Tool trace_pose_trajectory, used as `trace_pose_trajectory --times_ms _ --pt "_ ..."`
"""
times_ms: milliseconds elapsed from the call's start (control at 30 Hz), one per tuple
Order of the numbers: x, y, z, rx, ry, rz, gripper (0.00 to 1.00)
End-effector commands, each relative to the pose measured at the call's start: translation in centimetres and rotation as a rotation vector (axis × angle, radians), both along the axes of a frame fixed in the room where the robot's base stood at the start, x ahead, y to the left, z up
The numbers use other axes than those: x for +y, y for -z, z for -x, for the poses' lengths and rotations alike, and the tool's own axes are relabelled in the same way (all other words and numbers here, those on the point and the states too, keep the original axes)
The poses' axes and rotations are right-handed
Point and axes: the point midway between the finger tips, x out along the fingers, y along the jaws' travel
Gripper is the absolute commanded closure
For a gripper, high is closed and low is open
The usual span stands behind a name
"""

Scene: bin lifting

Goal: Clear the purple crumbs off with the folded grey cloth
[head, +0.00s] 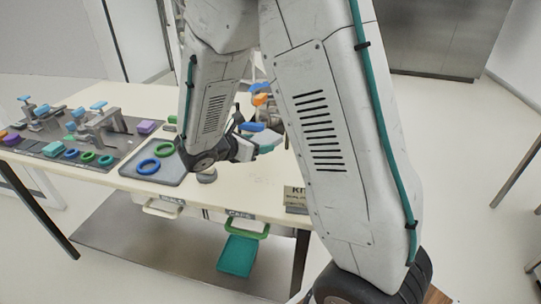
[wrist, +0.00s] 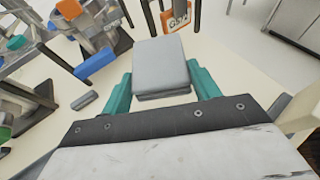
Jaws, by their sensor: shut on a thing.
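My gripper (wrist: 160,85) has its teal fingers closed on the two sides of the folded grey cloth (wrist: 160,62), a flat pad with rounded corners. In the head view my gripper (head: 264,146) is over the back right part of the cream table (head: 235,190), partly hidden by my arm, and the cloth (head: 268,138) shows only as a small pale patch. I cannot tell whether the cloth touches the tabletop. I cannot make out purple crumbs in either view; my arm covers part of the table.
A grey tray (head: 167,179) with a blue ring and a green ring lies left of my gripper. A dark mat (head: 80,160) with clamps, rings and blocks fills the table's left end.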

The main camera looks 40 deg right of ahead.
Motion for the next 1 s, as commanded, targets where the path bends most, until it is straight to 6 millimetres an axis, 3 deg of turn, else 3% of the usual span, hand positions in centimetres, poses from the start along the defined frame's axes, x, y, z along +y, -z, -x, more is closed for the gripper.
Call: trace_pose_trajectory --times_ms 100,267,1000 --pt "-0.1 0.3 3.7 0.000 0.176 0.000 0.64" --pt "0.2 0.6 6.1 -0.002 0.292 -0.001 0.64" --pt "0.2 6.3 6.4 -0.003 0.305 -0.002 0.64"
